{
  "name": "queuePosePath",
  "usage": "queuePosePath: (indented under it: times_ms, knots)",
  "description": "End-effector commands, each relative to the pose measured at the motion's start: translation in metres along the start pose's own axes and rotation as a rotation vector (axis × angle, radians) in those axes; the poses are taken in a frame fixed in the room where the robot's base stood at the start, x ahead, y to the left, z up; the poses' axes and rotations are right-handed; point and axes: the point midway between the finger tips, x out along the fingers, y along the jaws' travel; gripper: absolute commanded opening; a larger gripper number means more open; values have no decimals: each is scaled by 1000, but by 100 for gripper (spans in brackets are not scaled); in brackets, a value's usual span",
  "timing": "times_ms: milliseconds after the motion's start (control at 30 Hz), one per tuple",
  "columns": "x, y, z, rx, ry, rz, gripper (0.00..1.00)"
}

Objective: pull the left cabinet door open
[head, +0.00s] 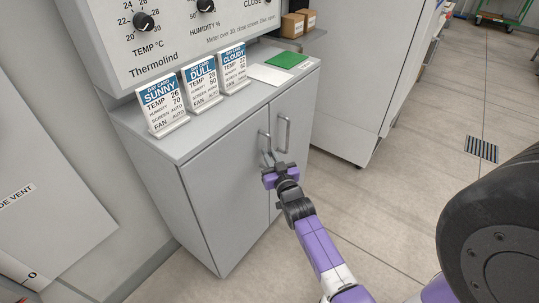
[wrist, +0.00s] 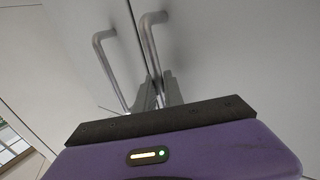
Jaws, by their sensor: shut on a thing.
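The grey cabinet has a left door (head: 222,178) and a right door (head: 298,150); both look closed, flush with each other. The left door's upright bar handle (head: 264,140) is beside the right door's handle (head: 286,132). My gripper (head: 269,158) is at the lower part of the left handle, shut on it. In the wrist view, the fingers (wrist: 160,92) close around one bar handle (wrist: 149,48). The other handle (wrist: 104,62) stands free to the left, across the seam. The fingertips' contact is partly hidden by the gripper body.
Three weather cards (head: 197,83) stand on the cabinet top, with a white sheet (head: 270,75) and a green item (head: 286,60). A control panel (head: 185,40) is above. A pale tall unit (head: 358,75) stands at right. The floor (head: 400,200) before the doors is clear; a drain grate (head: 482,149) lies further right.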

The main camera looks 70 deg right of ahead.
Motion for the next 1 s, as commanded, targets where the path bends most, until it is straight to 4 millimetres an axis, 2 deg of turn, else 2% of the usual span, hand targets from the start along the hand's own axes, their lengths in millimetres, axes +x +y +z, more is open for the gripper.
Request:
queuePosePath:
  times_ms: [667, 867, 1000]
  knots:
    - [-1, 0, 0, 0, 0, -2, 0]
    - [-14, 4, -1, -1, -1, -3, 0]
    - [-35, 11, -1, -1, -3, -3, 0]
